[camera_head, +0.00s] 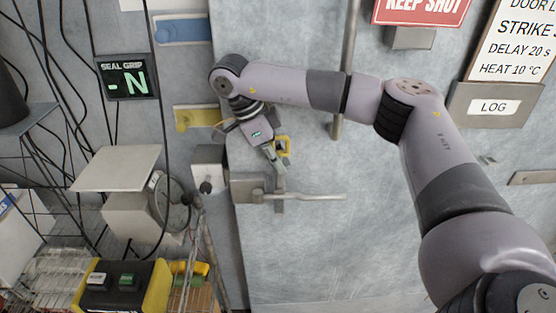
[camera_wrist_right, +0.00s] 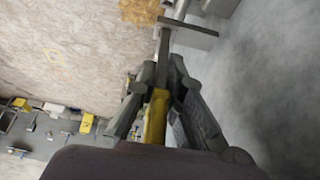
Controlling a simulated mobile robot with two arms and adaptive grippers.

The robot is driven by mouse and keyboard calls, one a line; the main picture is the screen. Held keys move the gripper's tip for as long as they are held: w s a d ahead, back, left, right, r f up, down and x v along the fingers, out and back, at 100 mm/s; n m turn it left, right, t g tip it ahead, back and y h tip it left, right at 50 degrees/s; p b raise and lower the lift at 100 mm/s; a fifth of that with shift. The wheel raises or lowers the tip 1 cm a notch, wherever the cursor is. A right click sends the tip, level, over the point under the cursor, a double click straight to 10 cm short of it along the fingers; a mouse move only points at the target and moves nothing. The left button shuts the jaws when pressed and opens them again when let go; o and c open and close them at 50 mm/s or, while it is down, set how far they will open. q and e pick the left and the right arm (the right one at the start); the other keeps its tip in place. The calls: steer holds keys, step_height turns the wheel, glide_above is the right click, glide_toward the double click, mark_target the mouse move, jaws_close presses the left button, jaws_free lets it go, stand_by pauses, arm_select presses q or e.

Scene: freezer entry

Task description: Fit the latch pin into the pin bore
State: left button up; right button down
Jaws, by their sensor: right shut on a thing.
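My right gripper (camera_head: 279,180) points down in front of the pale door, just above the latch handle (camera_head: 318,197). It is shut on the latch pin, whose yellow part (camera_head: 284,147) shows beside the fingers. In the right wrist view the yellow part (camera_wrist_right: 155,115) lies between the fingers (camera_wrist_right: 162,90), and a thin grey bar (camera_wrist_right: 163,48) extends beyond them toward a grey crosspiece (camera_wrist_right: 188,25). I cannot tell whether the pin touches the latch. The pin bore cannot be made out. My left gripper is out of view.
A vertical door bar (camera_head: 348,45) stands behind my right arm. A yellow-and-black button box (camera_head: 117,286) and hanging cables are at left. The lower door is clear.

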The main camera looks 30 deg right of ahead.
mark_target(278, 190)
steer(key=shift+f+b, duration=1.4)
steer(key=shift+f, duration=0.95)
steer(key=shift+r, duration=0.2)
steer(key=shift+r+p, duration=0.25)
steer(key=shift+p, duration=0.05)
steer(key=shift+f, duration=0.45)
stand_by(1.5)
steer(key=shift+r, duration=0.4)
stand_by(1.5)
steer(key=shift+f, duration=0.45)
stand_by(0.5)
steer(key=shift+r, duration=0.2)
